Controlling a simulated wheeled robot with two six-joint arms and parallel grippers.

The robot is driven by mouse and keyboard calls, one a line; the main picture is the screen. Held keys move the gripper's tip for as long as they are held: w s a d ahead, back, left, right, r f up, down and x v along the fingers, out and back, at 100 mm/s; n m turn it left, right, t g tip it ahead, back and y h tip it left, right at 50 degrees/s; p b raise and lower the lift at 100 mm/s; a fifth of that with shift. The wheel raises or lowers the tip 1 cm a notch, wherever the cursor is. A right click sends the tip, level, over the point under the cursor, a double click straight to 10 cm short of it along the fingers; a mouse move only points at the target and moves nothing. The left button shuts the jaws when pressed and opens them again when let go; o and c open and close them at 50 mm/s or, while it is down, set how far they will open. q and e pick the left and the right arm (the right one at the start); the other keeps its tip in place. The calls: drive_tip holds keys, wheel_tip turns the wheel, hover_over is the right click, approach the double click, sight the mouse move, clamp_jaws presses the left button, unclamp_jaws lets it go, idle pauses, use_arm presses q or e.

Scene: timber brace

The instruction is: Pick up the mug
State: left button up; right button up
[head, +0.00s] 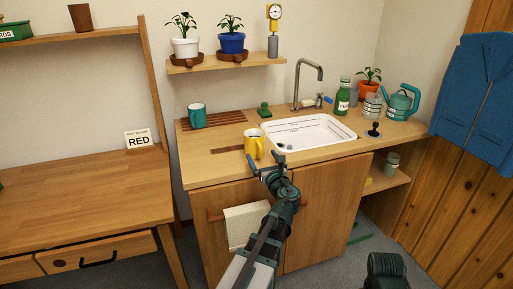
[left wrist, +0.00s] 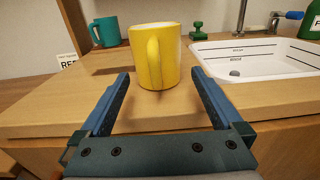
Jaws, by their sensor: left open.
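A yellow mug (head: 254,144) stands upright near the front edge of the wooden counter, left of the sink. In the left wrist view the yellow mug (left wrist: 156,58) is straight ahead, its handle facing me. My left gripper (head: 266,163) is open and empty, just in front of the mug. Its two blue fingers (left wrist: 160,80) point at the mug from either side, and I see no contact. A teal mug (head: 197,116) stands upright farther back on the left; it also shows in the left wrist view (left wrist: 106,31). My right gripper is not in view.
A white sink (head: 345,135) with a metal tap (head: 308,82) lies right of the yellow mug. A green stamp-like object (head: 265,110) stands behind it. Green bottle (head: 343,98) and watering can (head: 402,103) stand at the right. A towel (head: 246,225) hangs below the counter front.

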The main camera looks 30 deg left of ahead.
sight(257, 157)
use_arm(q)
drive_tip(key=shift+a, duration=0.1)
drive_tip(key=x, duration=0.5)
drive_tip(key=shift+a, duration=0.15)
drive_tip(key=c, duration=1.3)
